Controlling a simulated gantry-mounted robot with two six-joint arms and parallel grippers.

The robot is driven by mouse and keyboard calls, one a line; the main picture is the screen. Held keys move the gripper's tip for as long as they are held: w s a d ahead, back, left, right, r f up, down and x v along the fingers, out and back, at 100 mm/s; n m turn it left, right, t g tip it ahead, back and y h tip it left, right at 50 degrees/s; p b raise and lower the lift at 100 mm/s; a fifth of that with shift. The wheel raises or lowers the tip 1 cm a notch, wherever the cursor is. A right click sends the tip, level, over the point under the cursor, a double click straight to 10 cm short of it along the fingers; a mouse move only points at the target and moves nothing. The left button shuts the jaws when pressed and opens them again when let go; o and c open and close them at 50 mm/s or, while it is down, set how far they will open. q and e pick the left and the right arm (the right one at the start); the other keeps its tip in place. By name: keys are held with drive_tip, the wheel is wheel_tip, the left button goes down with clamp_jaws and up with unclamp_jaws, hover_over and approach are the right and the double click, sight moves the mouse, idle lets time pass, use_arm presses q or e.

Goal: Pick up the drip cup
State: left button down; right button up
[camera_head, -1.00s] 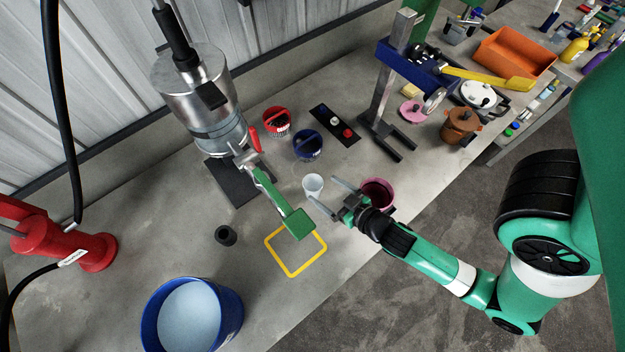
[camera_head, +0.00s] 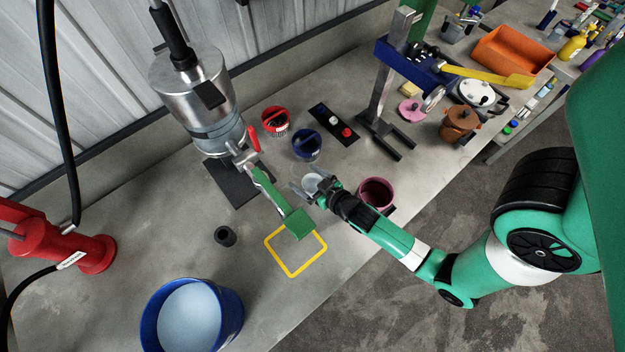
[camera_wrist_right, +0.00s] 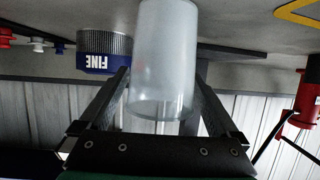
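The drip cup (camera_head: 312,183) is a small translucent whitish cup on the bench, partly covered by my right gripper (camera_head: 308,192) in the head view. In the right wrist view the cup (camera_wrist_right: 166,55) is between the two fingers of the right gripper (camera_wrist_right: 163,95), with its near end close to the palm. The fingers are spread to either side of it, and I see no clear grip. My left gripper is not in view.
A maroon pot (camera_head: 376,193) stands right beside my right arm. A blue cup (camera_head: 307,145) and a red cup (camera_head: 276,121) stand behind. The steel column's green handle (camera_head: 298,223) hangs just left of the gripper, above a yellow square outline (camera_head: 296,272). A blue bucket (camera_head: 192,315) stands front left.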

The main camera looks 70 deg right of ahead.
drive_tip(key=c, duration=1.2)
drive_tip(key=shift+c, duration=0.2)
